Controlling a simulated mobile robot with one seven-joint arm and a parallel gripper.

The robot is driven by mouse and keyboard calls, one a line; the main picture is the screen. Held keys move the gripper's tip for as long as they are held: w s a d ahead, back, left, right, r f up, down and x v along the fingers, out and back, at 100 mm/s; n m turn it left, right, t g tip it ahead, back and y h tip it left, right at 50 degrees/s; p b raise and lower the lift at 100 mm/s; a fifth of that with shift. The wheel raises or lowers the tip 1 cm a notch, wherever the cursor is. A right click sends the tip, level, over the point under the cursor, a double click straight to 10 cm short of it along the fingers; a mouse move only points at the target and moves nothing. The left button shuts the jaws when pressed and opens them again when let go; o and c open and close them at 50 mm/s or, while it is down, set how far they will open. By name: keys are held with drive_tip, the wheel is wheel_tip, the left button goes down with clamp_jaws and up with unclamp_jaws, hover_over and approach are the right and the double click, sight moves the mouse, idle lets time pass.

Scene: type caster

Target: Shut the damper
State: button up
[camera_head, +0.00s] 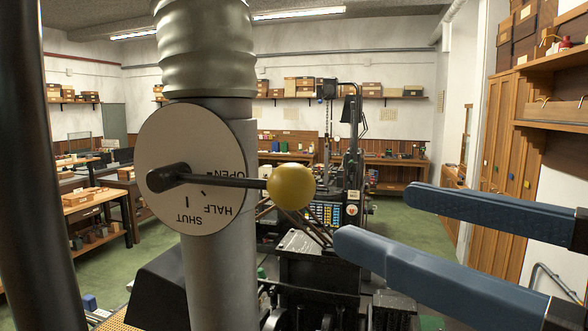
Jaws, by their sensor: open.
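The damper is a round pale dial plate (158,137) on a grey vertical pipe, marked OPEN, HALF and SHUT in tilted, inverted letters. Its dark lever (228,181) runs from the pivot at the plate's left to the right, passing just below OPEN. HALF and SHUT are lower on the plate. A yellow ball knob (291,187) is on the lever's end. My gripper (375,215) has two blue fingers reaching in from the right. They are apart with nothing between them. The nearer, lower fingertip appears just right of and below the knob; the depth gap is unclear.
The grey pipe (215,270) stands upright, with a ribbed hose section (207,50) above the dial. A dark machine with a keyboard (326,213) stands behind the knob and fingers. Wooden shelves (550,125) are at the right. Green floor (405,215) is open farther back.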

sight(309, 190)
drive_tip(key=x, duration=1.1)
drive_tip(key=shift+w+a, duration=0.25)
drive_tip(key=shift+a, duration=0.05)
clamp_jaws()
drive_tip(key=shift+d, duration=0.1)
